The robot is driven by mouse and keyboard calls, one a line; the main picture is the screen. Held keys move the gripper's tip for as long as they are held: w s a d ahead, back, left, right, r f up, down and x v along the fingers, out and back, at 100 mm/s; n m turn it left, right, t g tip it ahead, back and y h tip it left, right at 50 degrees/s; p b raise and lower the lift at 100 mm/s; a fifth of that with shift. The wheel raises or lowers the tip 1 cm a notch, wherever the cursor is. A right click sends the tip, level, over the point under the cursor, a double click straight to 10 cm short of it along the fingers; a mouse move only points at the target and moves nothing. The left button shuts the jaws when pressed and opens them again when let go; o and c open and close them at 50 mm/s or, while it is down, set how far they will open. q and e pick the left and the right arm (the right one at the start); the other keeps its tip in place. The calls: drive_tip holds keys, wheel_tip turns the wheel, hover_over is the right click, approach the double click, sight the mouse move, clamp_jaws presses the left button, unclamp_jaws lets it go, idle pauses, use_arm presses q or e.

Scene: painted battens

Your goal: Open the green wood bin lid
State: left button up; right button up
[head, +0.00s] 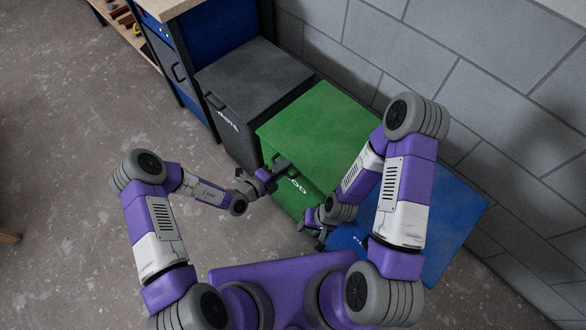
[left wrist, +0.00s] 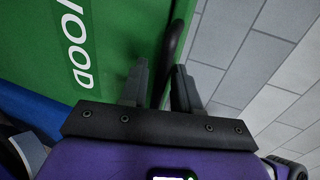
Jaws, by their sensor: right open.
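The green wood bin (head: 300,140) stands against the wall with its lid (head: 318,122) lying flat and closed. White lettering marks its front, partly hidden by my left gripper; it reads "WOOD" in the left wrist view. My left gripper (head: 272,176) is at the lid's front edge. My right gripper (head: 318,232) is open and empty, low in front of the bin's right end, near the blue bin.
A dark grey bin (head: 255,85) stands left of the green one, and a blue bin (head: 455,215) stands to its right, partly behind my right arm. A blue cabinet with a wooden top (head: 180,8) is further left. A block wall (head: 450,60) runs behind.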

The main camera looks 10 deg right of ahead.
use_arm(q)
clamp_jaws()
wheel_tip(320, 180, up, 8)
drive_tip(key=d+g+y+p, duration=0.1)
drive_tip(key=p, duration=0.9)
drive_tip(key=shift+w, duration=0.25)
drive_tip(key=shift+r, duration=0.1)
